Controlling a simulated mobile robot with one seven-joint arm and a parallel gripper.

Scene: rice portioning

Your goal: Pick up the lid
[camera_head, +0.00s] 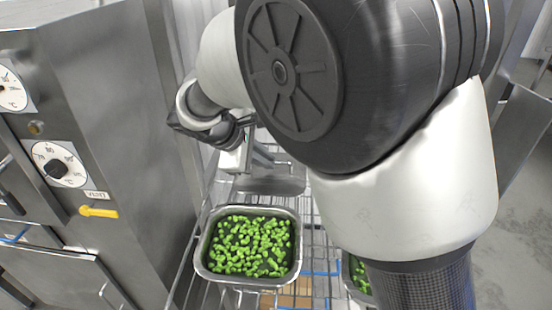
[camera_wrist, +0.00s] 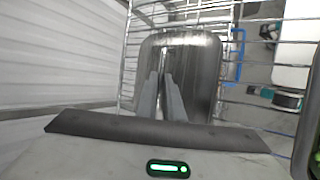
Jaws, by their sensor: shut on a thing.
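The lid (camera_head: 272,186) is a grey metal plate with rounded corners, behind the pan of green vegetables in the head view. In the wrist view the lid (camera_wrist: 205,62) lies straight ahead of my fingers. My gripper (camera_head: 262,160) is above the lid, partly hidden by my own arm. In the wrist view the two fingers of my gripper (camera_wrist: 163,82) are close together over the lid's middle, shut on it. The handle between them is hardly visible. I cannot tell whether the lid is lifted or still rests on the rack.
A metal pan (camera_head: 202,262) of green vegetables stands on the wire rack (camera_head: 312,215). Another pan of green vegetables (camera_head: 357,272) is partly hidden by my arm. A steel appliance (camera_head: 130,130) with dials and a yellow lever (camera_head: 98,212) stands close on the left.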

